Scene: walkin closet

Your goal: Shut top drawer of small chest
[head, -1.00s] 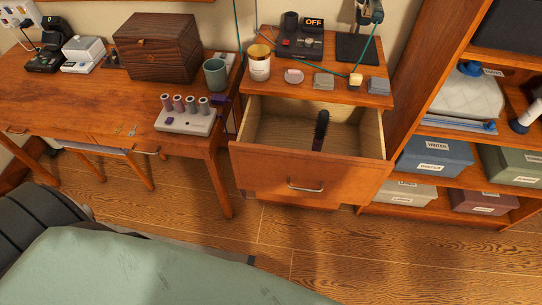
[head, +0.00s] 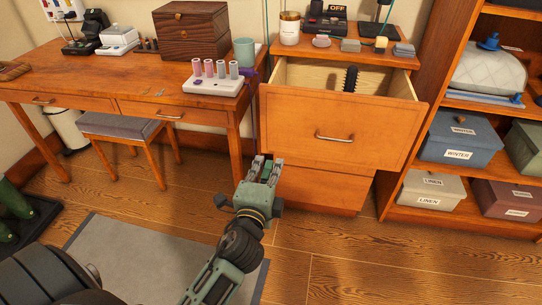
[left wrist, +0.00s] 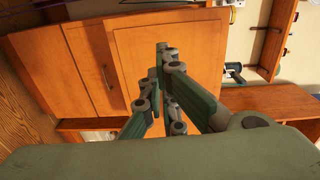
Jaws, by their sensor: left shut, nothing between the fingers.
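The small chest (head: 315,187) is wooden and stands right of the desk in the head view. Its top drawer (head: 340,128) is pulled out, with a metal handle (head: 335,138) on its front. A dark brush (head: 350,78) stands up inside the open drawer. My left gripper (head: 267,165) is in front of the drawer front's lower left corner in the picture; I cannot tell whether it touches. The left wrist view shows its fingers (left wrist: 161,52) closed together and empty, before wooden panels. My right gripper is not in view.
A desk (head: 100,85) with a wooden box (head: 195,30) and thread spools stands left, a stool (head: 120,125) under it. A shelf unit (head: 405,190) with labelled boxes stands close on the right. Small items stand on the chest top.

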